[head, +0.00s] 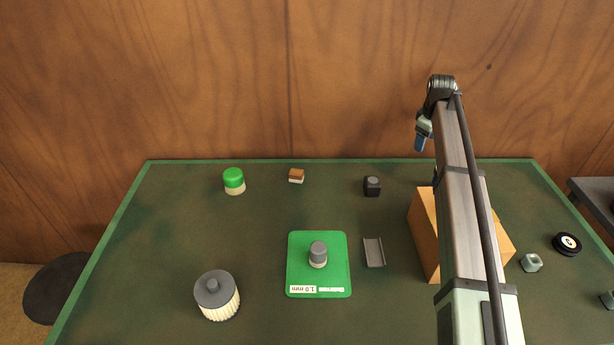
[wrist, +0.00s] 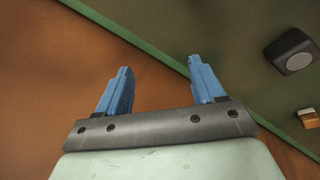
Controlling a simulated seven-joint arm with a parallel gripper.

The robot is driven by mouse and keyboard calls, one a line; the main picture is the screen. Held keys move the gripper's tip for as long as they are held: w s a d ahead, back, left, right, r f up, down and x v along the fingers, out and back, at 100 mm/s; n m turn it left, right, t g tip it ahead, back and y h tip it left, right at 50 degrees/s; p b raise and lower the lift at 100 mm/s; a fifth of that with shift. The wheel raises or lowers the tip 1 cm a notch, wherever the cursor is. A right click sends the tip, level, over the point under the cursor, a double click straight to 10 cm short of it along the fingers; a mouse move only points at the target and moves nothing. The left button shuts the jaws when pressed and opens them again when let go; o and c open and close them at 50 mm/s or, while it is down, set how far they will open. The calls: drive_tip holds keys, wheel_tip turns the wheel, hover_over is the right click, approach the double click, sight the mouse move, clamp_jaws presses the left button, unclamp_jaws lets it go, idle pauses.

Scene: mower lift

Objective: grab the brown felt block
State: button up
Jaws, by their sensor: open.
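The brown felt block (head: 296,175) is a small block with a brown top and a pale lower part, at the back of the green table, left of the middle. It also shows at the right edge of the wrist view (wrist: 309,117), partly cut off by the frame. My gripper (head: 420,143) is raised near the back edge of the table, well to the right of the block and apart from it. In the wrist view its two blue fingers (wrist: 158,88) are spread with nothing between them.
A black cube-like part (head: 372,187) stands between the block and my gripper. A green-capped jar (head: 234,180) is left of the block. A green mat (head: 304,276) carries a grey-capped piece (head: 318,254). A ribbed filter (head: 217,296), grey channel (head: 374,252) and cardboard box (head: 423,235) lie nearer.

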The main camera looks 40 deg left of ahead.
drive_tip(key=s+a+r+n+g, duration=0.1)
drive_tip(key=s+a+n, duration=0.2)
drive_tip(key=s+a, duration=1.2)
drive_tip(key=r+n+g+h, duration=0.1)
drive_tip(key=n+g, duration=0.1)
drive_tip(key=n, duration=0.2)
hover_over(299, 172)
wheel_tip(299, 172, down, 14)
drive_tip(key=shift+r, duration=0.15)
drive_tip(key=shift+c, duration=0.2)
drive_tip(key=c, duration=1)
